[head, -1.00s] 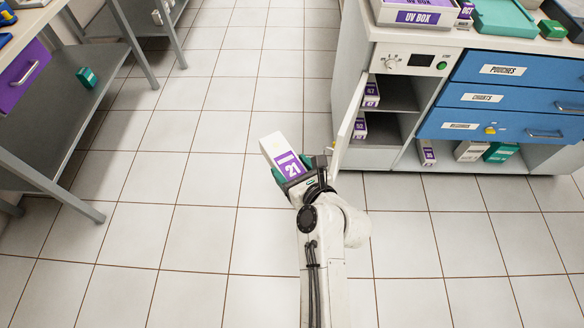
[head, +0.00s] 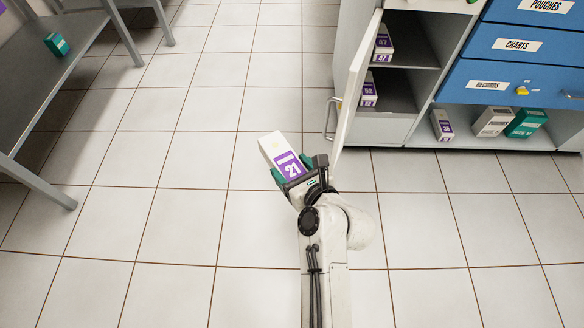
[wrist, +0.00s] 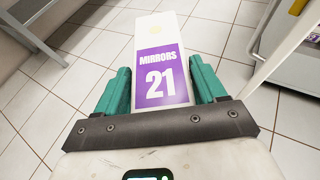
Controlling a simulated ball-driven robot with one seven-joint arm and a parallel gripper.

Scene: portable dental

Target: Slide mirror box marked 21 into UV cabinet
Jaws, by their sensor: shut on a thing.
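The mirror box marked 21 (head: 279,150) is white with a purple label. My gripper (head: 292,174) is shut on it and holds it above the floor, left of the cabinet door. In the wrist view the box (wrist: 160,68) reads "MIRRORS 21" and sits between the green fingers of my gripper (wrist: 161,88). The UV cabinet (head: 400,100) stands at the upper right. Its white door (head: 353,85) is open, standing out toward me and seen nearly edge-on. Purple-labelled boxes stand at the left on its upper shelf (head: 410,50) and lower shelf (head: 397,96).
Blue drawers (head: 505,45) are right of the cabinet. An open bay below them holds a purple-labelled box (head: 441,126), a white box (head: 493,122) and a green box (head: 525,123). A grey metal table (head: 40,85) carrying a green box (head: 56,44) is at left. Tiled floor between is clear.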

